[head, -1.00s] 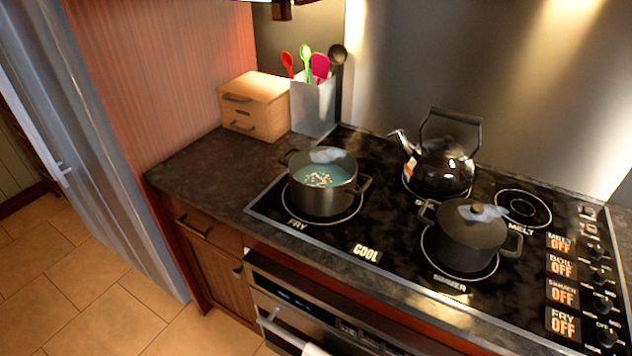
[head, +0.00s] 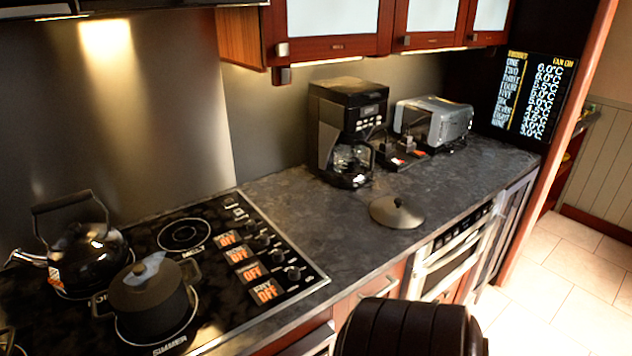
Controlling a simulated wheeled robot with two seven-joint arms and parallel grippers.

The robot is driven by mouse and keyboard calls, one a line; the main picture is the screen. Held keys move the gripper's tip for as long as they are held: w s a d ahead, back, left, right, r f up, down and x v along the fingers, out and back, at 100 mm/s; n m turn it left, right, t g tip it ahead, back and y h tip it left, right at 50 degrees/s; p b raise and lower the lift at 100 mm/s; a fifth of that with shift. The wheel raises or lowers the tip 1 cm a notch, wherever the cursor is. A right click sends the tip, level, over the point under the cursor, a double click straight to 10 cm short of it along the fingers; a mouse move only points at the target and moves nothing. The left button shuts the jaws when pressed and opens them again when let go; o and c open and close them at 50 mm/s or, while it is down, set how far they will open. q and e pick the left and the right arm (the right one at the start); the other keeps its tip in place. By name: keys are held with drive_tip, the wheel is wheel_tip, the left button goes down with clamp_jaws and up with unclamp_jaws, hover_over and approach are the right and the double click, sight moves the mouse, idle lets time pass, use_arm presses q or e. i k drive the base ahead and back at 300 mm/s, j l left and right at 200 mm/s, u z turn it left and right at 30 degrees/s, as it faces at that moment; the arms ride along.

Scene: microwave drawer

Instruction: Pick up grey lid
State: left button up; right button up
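A round grey lid (head: 397,212) with a dark knob lies flat on the dark counter, right of the stove, in the head view. A dark pot (head: 150,302) on the stove at lower left also has a lid on it. A black ribbed part at the bottom centre right looks like my own arm, in front of the counter's front edge. Neither of my grippers shows.
A black coffee maker (head: 346,130) and a silver toaster (head: 433,122) stand behind the lid near the wall. A kettle (head: 82,255) sits on the stove (head: 225,225). Cabinets (head: 340,25) hang above. The counter around the lid is mostly clear.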

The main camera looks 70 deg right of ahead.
sight(394, 211)
drive_tip(key=k+l, duration=0.15)
drive_tip(key=l, duration=0.25)
drive_tip(key=k+l+u, duration=0.15)
drive_tip(key=l, duration=0.25)
drive_tip(key=k+l, duration=0.25)
drive_tip(key=l, duration=0.15)
drive_tip(key=k+l+u, duration=0.15)
drive_tip(key=l, duration=0.25)
drive_tip(key=k+l, duration=0.25)
drive_tip(key=l, duration=0.15)
drive_tip(key=u, duration=0.05)
